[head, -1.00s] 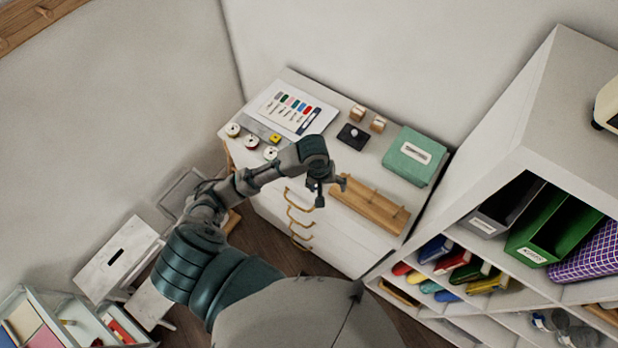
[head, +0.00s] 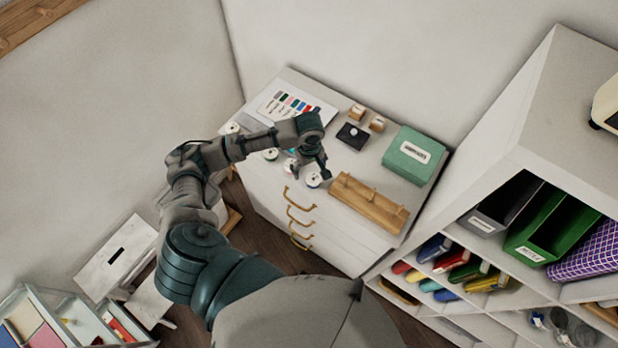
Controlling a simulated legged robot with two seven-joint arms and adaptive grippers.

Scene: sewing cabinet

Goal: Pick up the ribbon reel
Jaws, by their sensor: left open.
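Several small white-rimmed ribbon reels stand in a row along the front left of the white cabinet top. One reel (head: 313,180) is at the right end of the row, another (head: 290,166) is just left of it, and a third (head: 270,154) is farther left. My left gripper (head: 312,175) is open, pointing down at the right-end reel, with a finger on each side of it in the picture. I cannot tell whether the fingers touch it. My left forearm hides part of the row. My right gripper is not in view.
A wooden rack (head: 368,203) lies right of the reels near the front edge. Behind are a colour chart (head: 285,100), a black pincushion-like block (head: 352,136), small wooden blocks (head: 377,124) and a green box (head: 413,156). White shelves (head: 530,115) stand at right.

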